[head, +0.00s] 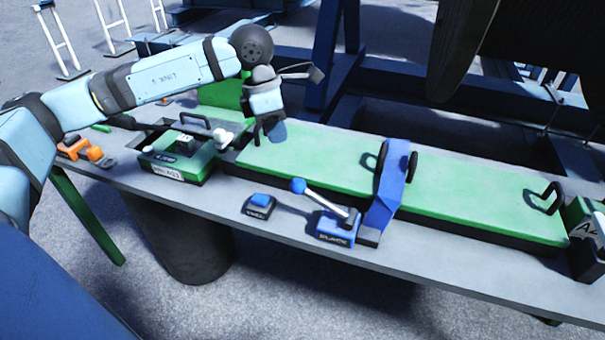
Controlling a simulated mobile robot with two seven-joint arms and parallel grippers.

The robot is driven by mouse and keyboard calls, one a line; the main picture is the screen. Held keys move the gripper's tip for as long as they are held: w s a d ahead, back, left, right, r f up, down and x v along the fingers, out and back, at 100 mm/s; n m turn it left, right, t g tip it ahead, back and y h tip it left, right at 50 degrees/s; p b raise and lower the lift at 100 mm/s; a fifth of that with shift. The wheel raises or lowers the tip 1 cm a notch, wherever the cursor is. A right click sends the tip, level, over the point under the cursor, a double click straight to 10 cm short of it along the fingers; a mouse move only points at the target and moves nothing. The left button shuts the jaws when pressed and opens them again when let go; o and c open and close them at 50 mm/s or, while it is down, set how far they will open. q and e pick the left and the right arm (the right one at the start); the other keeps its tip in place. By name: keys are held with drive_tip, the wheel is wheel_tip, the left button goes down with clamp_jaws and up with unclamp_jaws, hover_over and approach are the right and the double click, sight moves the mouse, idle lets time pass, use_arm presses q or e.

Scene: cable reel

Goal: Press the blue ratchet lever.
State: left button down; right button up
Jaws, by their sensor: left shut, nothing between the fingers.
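The blue ratchet lever (326,202) is a silver rod with a blue ball knob (299,186), rising to the left from a blue labelled base (337,233) near the table's front edge. My left gripper (276,134) points down above the left part of the long green panel. It is shut and empty, behind the knob in the picture and apart from it. My right gripper is not in view.
A blue strap (390,185) crosses the green panel (465,192) beside the lever. A small dark box with a blue top (260,203) sits left of the lever. A green box (178,158) and orange item (85,149) are farther left on the grey table (440,242).

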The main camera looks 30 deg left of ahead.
sight(298, 182)
use_arm(q)
drive_tip(key=r+n+p, duration=0.1)
drive_tip(key=n+p, duration=0.1)
drive_tip(key=n, duration=0.8)
drive_tip(key=s+d+r+n+p, duration=0.1)
drive_tip(key=r+n+p, duration=0.1)
drive_tip(key=n, duration=0.8)
drive_tip(key=s+d+r+n+t+p, duration=0.1)
drive_tip(key=n+p, duration=0.2)
drive_tip(key=n, duration=0.7)
drive_tip(key=shift+r, duration=0.3)
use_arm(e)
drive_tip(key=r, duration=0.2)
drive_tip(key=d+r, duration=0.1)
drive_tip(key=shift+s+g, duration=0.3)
use_arm(q)
drive_tip(key=shift+f, duration=0.1)
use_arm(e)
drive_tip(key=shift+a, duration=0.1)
use_arm(q)
drive_tip(key=x, duration=0.8)
drive_tip(key=a+x, duration=0.1)
drive_tip(key=x, duration=0.3)
drive_tip(key=shift+w+d+f, duration=0.1)
drive_tip(key=shift+w+f, duration=0.1)
drive_tip(key=shift+f, duration=0.1)
drive_tip(key=shift+w+f, duration=0.15)
drive_tip(key=shift+f, duration=0.45)
